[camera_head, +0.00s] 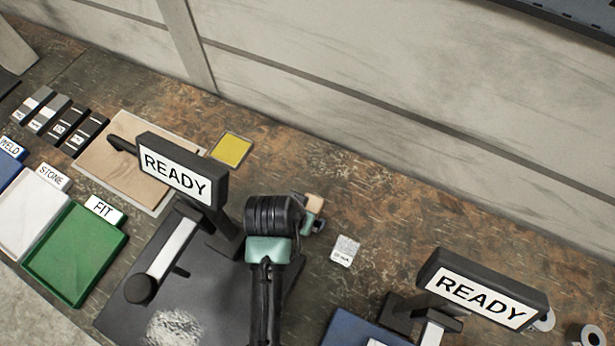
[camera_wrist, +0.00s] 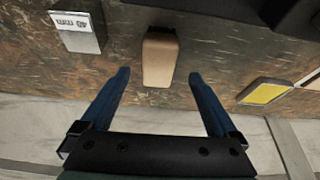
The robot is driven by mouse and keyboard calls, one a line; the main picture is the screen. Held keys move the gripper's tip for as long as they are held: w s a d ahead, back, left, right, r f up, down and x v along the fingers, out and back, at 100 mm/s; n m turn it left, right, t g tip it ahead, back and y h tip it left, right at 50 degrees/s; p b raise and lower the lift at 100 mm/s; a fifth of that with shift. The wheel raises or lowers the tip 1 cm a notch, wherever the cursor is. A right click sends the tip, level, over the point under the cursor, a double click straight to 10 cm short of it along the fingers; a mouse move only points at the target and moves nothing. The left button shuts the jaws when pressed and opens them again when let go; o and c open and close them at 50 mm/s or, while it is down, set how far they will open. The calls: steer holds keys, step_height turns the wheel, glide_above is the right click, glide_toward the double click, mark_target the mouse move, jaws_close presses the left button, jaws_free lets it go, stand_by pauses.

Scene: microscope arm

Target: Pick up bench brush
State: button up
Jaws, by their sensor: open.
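A tan block-shaped thing, which I take to be the bench brush (camera_wrist: 160,58), lies on the worn brown bench in the wrist view. My gripper (camera_wrist: 158,77) is open, with one blue finger to each side of the near end of the tan piece. Nothing is gripped, and I cannot tell the height of the fingers above the bench. In the head view my arm hides most of the gripper.
A small grey block marked 40 mm (camera_wrist: 76,32) lies to the left in the wrist view. A yellow square pad (camera_wrist: 264,94) lies to the right. Two READY signs (camera_head: 175,174) (camera_head: 483,300) stand on stands either side of my arm. A wall runs behind the bench.

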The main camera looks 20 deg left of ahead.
mark_target(315, 204)
steer(key=shift+w+x, duration=0.1)
steer(key=shift+x, duration=1.4)
steer(key=shift+w+x, duration=0.15)
steer(key=shift+x, duration=1.3)
steer(key=shift+d+r, duration=0.1)
steer(key=shift+c, duration=0.3)
steer(key=c, duration=1.4)
